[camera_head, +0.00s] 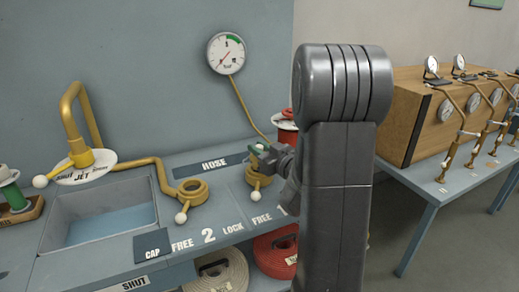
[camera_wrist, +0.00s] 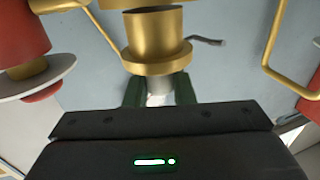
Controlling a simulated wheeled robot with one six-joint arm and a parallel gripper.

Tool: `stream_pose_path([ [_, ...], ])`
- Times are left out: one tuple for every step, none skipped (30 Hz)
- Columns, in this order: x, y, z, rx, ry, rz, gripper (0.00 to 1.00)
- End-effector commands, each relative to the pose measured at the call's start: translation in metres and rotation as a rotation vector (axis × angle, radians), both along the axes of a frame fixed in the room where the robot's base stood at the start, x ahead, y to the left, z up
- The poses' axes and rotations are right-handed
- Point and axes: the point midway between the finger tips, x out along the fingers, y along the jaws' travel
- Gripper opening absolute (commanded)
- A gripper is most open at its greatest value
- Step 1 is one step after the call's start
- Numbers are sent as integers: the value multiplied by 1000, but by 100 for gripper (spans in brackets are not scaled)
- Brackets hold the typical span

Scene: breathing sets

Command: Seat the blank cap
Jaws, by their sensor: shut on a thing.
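My gripper (camera_head: 262,157) is over the right brass collar (camera_head: 258,180) on the bench, beside the HOSE label. In the wrist view its green fingertips (camera_wrist: 160,90) are shut on a small pale piece (camera_wrist: 159,86), apparently the blank cap, mostly hidden. A flanged brass cylinder (camera_wrist: 156,45) is right against it in that view. I cannot tell whether the pale piece and the brass are joined or only in line. The dark CAP plate (camera_head: 153,245) is bare. A white lever knob (camera_head: 254,197) shows below the right collar.
A second brass collar (camera_head: 192,190) with a white knob stands left, by the basin (camera_head: 100,216). A gauge (camera_head: 226,54) is on the wall with a brass pipe down to the bench. Red hose (camera_head: 275,252) is below. My arm hides the bench's right end.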

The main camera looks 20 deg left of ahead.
Motion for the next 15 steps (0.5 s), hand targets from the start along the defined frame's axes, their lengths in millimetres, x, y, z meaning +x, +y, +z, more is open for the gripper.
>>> stream_pose_path([
  [0, 0, -2, 1, 0, 0, 0],
  [0, 0, -3, 1, 0, 0, 0],
  [0, 0, -4, 1, 0, 0, 0],
  [0, 0, -5, 1, 0, 0, 0],
  [0, 0, -6, 1, 0, 0, 0],
  [0, 0, -7, 1, 0, 0, 0],
  [0, 0, -7, 1, 0, 0, 0],
  [0, 0, -8, 1, 0, 0, 0],
  [0, 0, -9, 1, 0, 0, 0],
  [0, 0, -10, 1, 0, 0, 0],
  [0, 0, -11, 1, 0, 0, 0],
  [0, 0, -12, 1, 0, 0, 0],
  [0, 0, -12, 1, 0, 0, 0],
  [0, 0, -13, 1, 0, 0, 0],
  [0, 0, -14, 1, 0, 0, 0],
])
